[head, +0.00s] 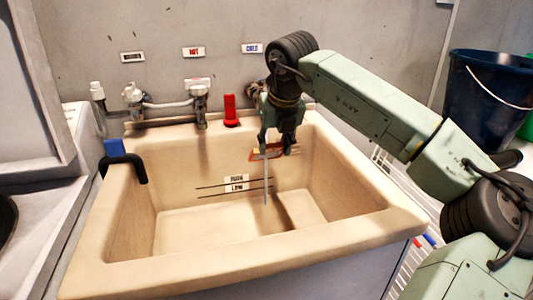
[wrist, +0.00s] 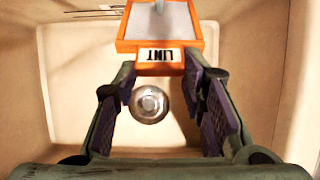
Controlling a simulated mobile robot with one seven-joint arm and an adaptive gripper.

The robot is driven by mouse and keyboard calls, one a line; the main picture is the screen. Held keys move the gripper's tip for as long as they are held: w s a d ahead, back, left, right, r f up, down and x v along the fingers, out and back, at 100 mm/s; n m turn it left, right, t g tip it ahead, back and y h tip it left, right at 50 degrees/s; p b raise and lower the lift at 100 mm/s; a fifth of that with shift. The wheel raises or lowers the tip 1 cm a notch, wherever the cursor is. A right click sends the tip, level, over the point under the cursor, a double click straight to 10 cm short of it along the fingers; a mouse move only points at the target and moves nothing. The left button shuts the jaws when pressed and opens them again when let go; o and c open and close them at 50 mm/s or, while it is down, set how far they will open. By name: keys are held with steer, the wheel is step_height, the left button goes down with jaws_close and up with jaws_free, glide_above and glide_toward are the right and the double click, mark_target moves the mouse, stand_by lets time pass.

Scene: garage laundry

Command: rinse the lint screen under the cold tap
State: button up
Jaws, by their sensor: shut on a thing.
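My gripper (head: 277,142) hangs over the back right of the cream sink (head: 130,255), below the rim. It is shut on the lint screen (head: 264,153), an orange frame held roughly level. The wrist view shows the screen's grey mesh (wrist: 163,18) at the top and its white "LINT" label (wrist: 159,55) near my fingers. A thin, pale vertical streak (head: 266,185) runs from the screen toward the basin floor and looks like water. The blue "COLD" sign (head: 252,48) is on the wall above. The cold tap is mostly hidden behind my arm.
The red "HOT" sign (head: 193,52) is above a tap (head: 197,88) to the left. A red upright piece (head: 231,112) stands on the back rim. A black hooked pipe (head: 125,162) is on the left rim. The drain (wrist: 150,103) is below. A dark bucket (head: 485,105) is right.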

steer(key=s+d+r+b, duration=0.1)
steer(key=s+d+r, duration=0.1)
steer(key=s, duration=0.6)
steer(key=shift+d+r+b, duration=0.25)
steer(key=shift+d+b, duration=0.05)
steer(key=shift+b, duration=0.05)
steer(key=shift+r, duration=0.1)
stand_by(1.0)
steer(key=p+v, duration=0.6)
steer(key=v, duration=0.4)
steer(key=shift+r, duration=0.3)
steer(key=shift+s, duration=0.2)
stand_by(0.3)
